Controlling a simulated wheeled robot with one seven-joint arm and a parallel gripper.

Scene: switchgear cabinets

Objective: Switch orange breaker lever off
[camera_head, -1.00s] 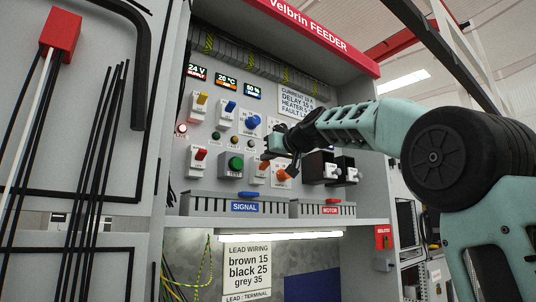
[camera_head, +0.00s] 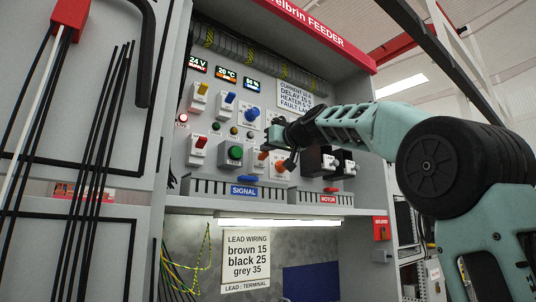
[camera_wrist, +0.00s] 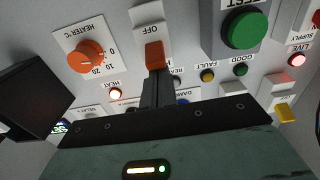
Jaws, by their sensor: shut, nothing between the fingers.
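The orange breaker lever (camera_wrist: 154,55) shows in the wrist view on a white switch plate with an OFF label beside it. In the head view the lever (camera_head: 262,155) sits low in the panel, just left of my gripper. My gripper (camera_wrist: 156,82) is shut and empty. In the wrist view its dark fingertips are right at the lever, on the side away from the OFF label; I cannot tell whether they touch. In the head view my gripper (camera_head: 273,137) is in front of the panel and hides part of the breaker plate.
An orange heater knob (camera_wrist: 86,56) is beside the lever. A green button (camera_head: 235,153) and a red lever (camera_head: 200,142) lie to the left in the head view. A ledge with wire ducts (camera_head: 215,187) runs below.

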